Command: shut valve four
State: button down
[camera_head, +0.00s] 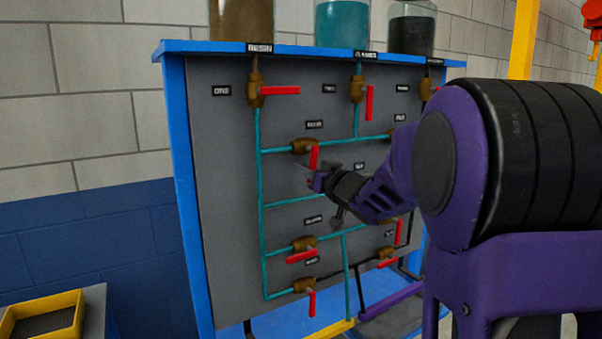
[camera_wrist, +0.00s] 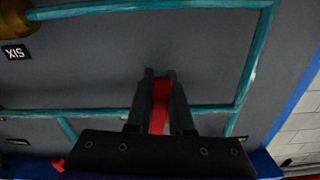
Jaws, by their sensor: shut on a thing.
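A brass valve (camera_head: 304,146) sits on a horizontal teal pipe in the upper middle of the grey panel. The small label above it is too blurred to read surely; its place in the numbering fits valve four. Its red handle (camera_head: 314,157) points down, across the pipe. My gripper (camera_head: 312,180) is at the lower end of this handle. In the wrist view my gripper (camera_wrist: 160,95) has its dark fingers closed on either side of the red handle (camera_wrist: 160,105). The valve's brass body is hidden in the wrist view.
Other red-handled valves surround it: one above left (camera_head: 258,90), one above right (camera_head: 358,88), and several below. A label reading SIX (camera_wrist: 16,52) shows upside down in the wrist view. My purple arm covers the panel's right side. A yellow tray (camera_head: 42,318) is lower left.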

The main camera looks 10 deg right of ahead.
jog(key=shift+w+d+n, duration=0.1)
jog(key=shift+d+n, duration=0.25)
jog(key=shift+n, duration=0.45)
jog(key=c, duration=0.8)
grip_release()
